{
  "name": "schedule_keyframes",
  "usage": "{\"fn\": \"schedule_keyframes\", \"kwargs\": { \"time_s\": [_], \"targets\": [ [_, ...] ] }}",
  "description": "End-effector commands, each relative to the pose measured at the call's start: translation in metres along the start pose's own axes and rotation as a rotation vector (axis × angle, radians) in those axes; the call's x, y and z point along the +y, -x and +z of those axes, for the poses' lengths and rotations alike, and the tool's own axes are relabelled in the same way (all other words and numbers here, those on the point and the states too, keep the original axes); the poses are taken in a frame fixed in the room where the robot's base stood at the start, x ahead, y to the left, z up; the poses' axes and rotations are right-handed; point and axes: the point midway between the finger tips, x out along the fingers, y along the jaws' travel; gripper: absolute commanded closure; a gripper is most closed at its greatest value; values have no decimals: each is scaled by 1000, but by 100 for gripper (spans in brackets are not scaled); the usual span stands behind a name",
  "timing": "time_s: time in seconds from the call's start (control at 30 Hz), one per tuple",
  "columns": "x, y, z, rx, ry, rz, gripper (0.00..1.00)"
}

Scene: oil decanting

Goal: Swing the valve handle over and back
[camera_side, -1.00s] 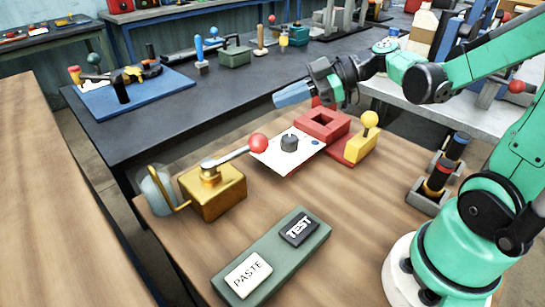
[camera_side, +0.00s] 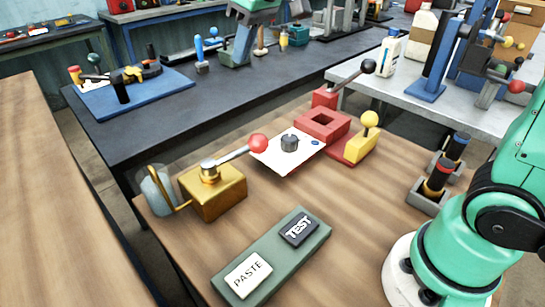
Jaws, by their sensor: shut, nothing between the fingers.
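The brass valve (camera_side: 212,192) sits on the wooden table at the left, with a curved brass spout and a clear rounded vessel (camera_side: 155,187) on its left side. Its grey valve handle (camera_side: 233,156) points right and slightly away, ending in a red ball knob (camera_side: 258,143) close to the white plate. Nothing touches the handle. My gripper's fingers do not show. A teal part at the top edge looks like my arm, cut off by the frame.
A red press (camera_side: 323,125) with a black-knobbed lever (camera_side: 368,66) and a yellow knob (camera_side: 370,119) stands right of the white plate (camera_side: 285,158). A green PASTE/TEST panel (camera_side: 263,265) lies in front. A socket rack (camera_side: 425,200) stands near my base. Table right of the panel is clear.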

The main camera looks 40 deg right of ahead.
Motion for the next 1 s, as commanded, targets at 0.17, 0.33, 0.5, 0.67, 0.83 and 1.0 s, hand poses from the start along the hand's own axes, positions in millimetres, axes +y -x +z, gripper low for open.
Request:
{"fn": "schedule_keyframes", "kwargs": {
  "time_s": [0.17,0.33,0.5,0.67,0.83,1.0],
  "targets": [
    [-3,-8,-7,0,-71,95,100],
    [-1,-32,2,-1,-72,92,100],
    [0,-45,7,-1,-72,91,100],
    [2,-62,7,-1,-71,91,100],
    [5,-94,7,-2,-71,91,100],
    [7,-125,7,-2,-71,90,100]
  ]
}}
